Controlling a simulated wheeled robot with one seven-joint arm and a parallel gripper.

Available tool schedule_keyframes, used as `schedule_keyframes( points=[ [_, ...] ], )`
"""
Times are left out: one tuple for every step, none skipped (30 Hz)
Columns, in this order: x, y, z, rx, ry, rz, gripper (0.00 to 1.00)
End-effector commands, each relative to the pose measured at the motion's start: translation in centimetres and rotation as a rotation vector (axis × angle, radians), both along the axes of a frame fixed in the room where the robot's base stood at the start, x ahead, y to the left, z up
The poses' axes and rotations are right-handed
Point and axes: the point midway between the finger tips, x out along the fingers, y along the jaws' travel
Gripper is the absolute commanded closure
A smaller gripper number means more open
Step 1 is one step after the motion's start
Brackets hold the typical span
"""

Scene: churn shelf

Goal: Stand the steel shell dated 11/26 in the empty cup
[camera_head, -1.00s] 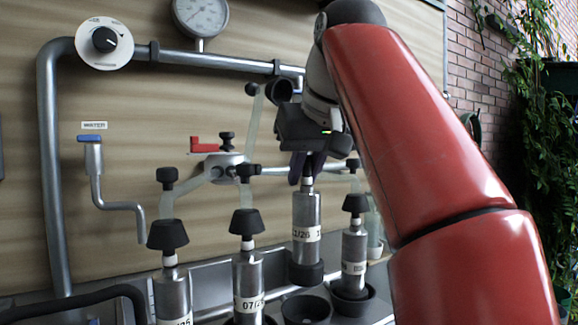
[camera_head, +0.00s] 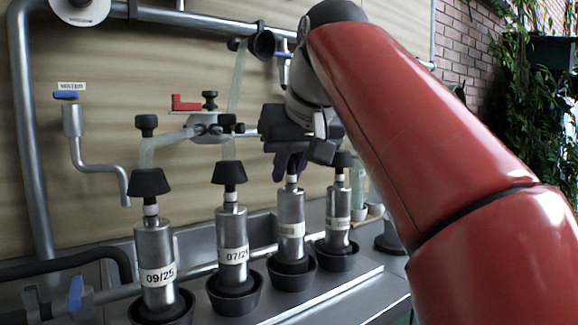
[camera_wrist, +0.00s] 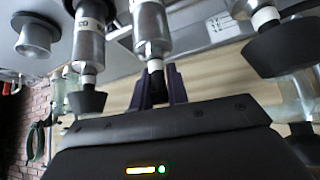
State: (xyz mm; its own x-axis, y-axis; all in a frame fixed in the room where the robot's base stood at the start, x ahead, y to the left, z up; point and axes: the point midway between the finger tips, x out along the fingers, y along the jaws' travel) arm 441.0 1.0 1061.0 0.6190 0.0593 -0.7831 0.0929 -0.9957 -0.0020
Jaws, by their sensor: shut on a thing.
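The steel shell dated 11/26 (camera_head: 291,212) is upright, with its black foot inside the rim of the third cup (camera_head: 293,281). Whether the foot rests on the cup's floor I cannot tell. Its label is too blurred to read now. My gripper (camera_head: 289,164) is shut on the narrow top of this shell, with dark purple fingers. In the wrist view the shell (camera_wrist: 152,30) runs away from my fingers (camera_wrist: 156,88), and its lower end is out of frame.
Capped shells 09/25 (camera_head: 156,262) and 07/2-something (camera_head: 232,245) stand in cups on the left. Another capped shell (camera_head: 338,218) stands close on the right. The steel ledge in front (camera_head: 345,290) is clear.

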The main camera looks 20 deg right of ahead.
Motion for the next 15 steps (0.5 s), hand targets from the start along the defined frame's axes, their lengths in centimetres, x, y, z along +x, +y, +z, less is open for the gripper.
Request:
schedule_keyframes(
  points=[
    [-0.02,0.0,0.1,0.0,-0.002,0.0,1.0],
    [-0.02,0.0,0.1,0.0,-0.002,0.0,1.0],
    [-0.02,0.0,0.1,0.0,-0.002,0.0,1.0],
    [-0.02,0.0,0.1,0.0,-0.002,0.0,1.0],
    [-0.02,0.0,0.1,0.0,-0.002,0.0,1.0],
    [-0.02,0.0,0.09,0.0,-0.002,0.0,1.0],
    [-0.01,0.0,0.07,0.0,-0.002,0.0,1.0],
    [-0.02,0.0,0.04,0.0,-0.002,0.0,1.0],
    [-0.02,0.0,-0.02,0.0,-0.002,0.0,1.0],
    [-0.02,-0.01,-0.07,0.0,-0.002,0.0,1.0],
    [-0.01,-0.01,-0.13,0.0,-0.002,0.0,1.0],
    [-0.02,-0.01,-0.21,0.0,-0.002,0.0,1.0],
    [-0.02,-0.01,-0.27,0.0,-0.002,0.0,1.0],
    [-0.02,-0.01,-0.34,0.0,-0.001,0.0,1.0],
    [-0.03,-0.01,-0.43,0.0,-0.002,0.0,1.0]
  ],
)
